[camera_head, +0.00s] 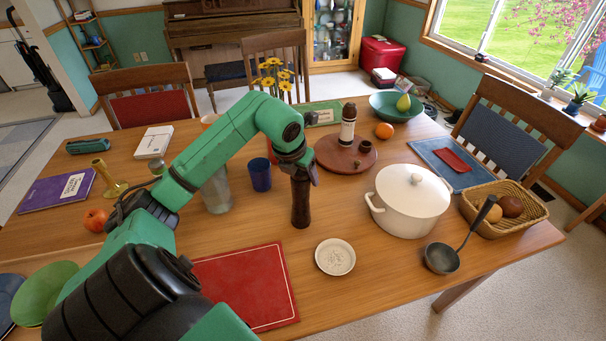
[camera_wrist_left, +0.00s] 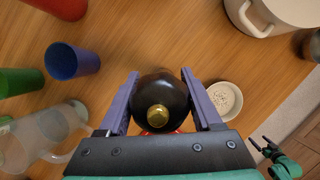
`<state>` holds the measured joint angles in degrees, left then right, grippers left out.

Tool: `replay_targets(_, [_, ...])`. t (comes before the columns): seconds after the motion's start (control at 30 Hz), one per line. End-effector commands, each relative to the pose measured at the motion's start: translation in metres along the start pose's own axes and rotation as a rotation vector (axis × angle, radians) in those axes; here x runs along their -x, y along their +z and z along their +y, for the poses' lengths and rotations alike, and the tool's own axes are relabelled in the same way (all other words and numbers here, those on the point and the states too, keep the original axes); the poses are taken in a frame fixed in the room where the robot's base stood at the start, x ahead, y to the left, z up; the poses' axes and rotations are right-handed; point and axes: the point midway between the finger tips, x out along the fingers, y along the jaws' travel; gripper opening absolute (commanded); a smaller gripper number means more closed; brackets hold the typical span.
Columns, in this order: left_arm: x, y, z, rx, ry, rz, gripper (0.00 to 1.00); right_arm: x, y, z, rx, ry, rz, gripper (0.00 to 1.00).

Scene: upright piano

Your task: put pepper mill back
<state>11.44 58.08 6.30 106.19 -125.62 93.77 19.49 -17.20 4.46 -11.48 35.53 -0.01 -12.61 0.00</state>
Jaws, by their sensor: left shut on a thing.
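The pepper mill (camera_head: 301,205) is dark brown and upright, in the middle of the table. My left gripper (camera_head: 296,165) is shut around its upper part. Whether its base touches the table or hangs just above it is hard to tell. In the left wrist view the mill's round dark top (camera_wrist_left: 160,95) with a brass knob sits between the two purple fingers. A round reddish-brown wooden tray (camera_head: 328,160) lies behind and to the right, bearing a brown-and-white mill (camera_head: 348,128) and small pots. My right gripper (camera_wrist_left: 262,146) shows small at the lower right, its fingers apart.
A white lidded pot (camera_head: 409,205) stands right of the mill. A small white dish (camera_head: 335,257) is in front. A blue cup (camera_head: 260,175) and a clear pitcher (camera_head: 217,192) stand to the left. A red mat (camera_head: 250,285) lies in front left. A ladle (camera_head: 442,258) lies front right.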

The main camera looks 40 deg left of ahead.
Motion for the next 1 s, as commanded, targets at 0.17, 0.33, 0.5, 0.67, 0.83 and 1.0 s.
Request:
replay_targets(0.17, [-0.002,-0.001,0.000,0.000,0.000,0.000,0.96,-0.002,0.000,0.000,0.000,0.001,0.001,0.96])
replay_targets(0.33, [-0.002,-0.001,0.000,0.000,0.000,0.001,0.96,-0.002,0.000,0.001,0.000,0.001,0.001,0.96])
replay_targets(0.5, [0.003,0.001,0.000,0.000,0.000,0.001,0.96,0.003,-0.001,0.002,0.000,0.002,0.001,0.96])
replay_targets(0.67, [0.029,0.001,0.001,-0.002,0.004,-0.005,0.96,-0.006,0.000,0.002,0.001,0.003,0.001,0.96])
replay_targets(0.83, [0.078,0.002,0.001,0.000,0.004,-0.007,0.96,-0.010,0.001,0.002,0.001,0.003,0.000,0.96])
replay_targets(1.0, [0.113,0.001,0.001,0.000,0.002,-0.003,0.96,-0.009,0.001,0.002,0.001,0.003,0.000,0.96])
